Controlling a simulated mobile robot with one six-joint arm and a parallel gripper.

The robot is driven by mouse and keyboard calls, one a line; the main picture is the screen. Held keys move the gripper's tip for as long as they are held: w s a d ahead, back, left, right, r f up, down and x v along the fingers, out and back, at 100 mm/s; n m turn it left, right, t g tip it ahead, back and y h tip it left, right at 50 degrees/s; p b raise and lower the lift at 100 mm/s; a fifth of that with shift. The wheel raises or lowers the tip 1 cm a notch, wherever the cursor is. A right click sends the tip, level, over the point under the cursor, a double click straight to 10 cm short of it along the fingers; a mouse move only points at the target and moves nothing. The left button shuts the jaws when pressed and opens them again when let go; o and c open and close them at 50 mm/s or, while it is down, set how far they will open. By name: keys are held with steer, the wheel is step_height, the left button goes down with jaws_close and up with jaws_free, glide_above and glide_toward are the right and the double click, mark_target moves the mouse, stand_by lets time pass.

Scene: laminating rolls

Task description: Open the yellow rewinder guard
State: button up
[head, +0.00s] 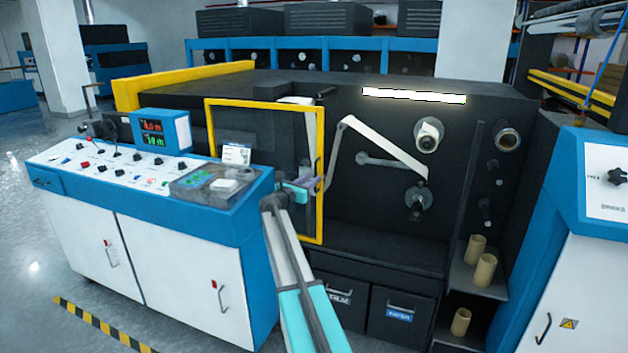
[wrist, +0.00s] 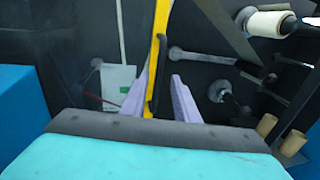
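The yellow guard (head: 263,102) is an upright rectangular frame in front of the left part of the dark machine, roughly parallel to its face. Its lower left is hidden behind the control console. My gripper (head: 305,184) is at the guard's right-hand post in the head view. In the wrist view, the guard's yellow post (wrist: 158,42) carries a black bar handle (wrist: 156,75). My two pale fingers (wrist: 162,82) are apart, one on each side of the handle. I cannot tell whether either finger touches it.
The blue and white console (head: 150,215) stands close on the left of my arm. Rollers (head: 428,135) and a pale web (head: 385,145) are right of the guard. Cardboard cores (head: 484,270) stand on shelves at the right. Drawers (head: 400,312) lie below.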

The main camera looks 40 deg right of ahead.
steer(key=b+v, duration=0.1)
steer(key=v, duration=0.9)
stand_by(0.4)
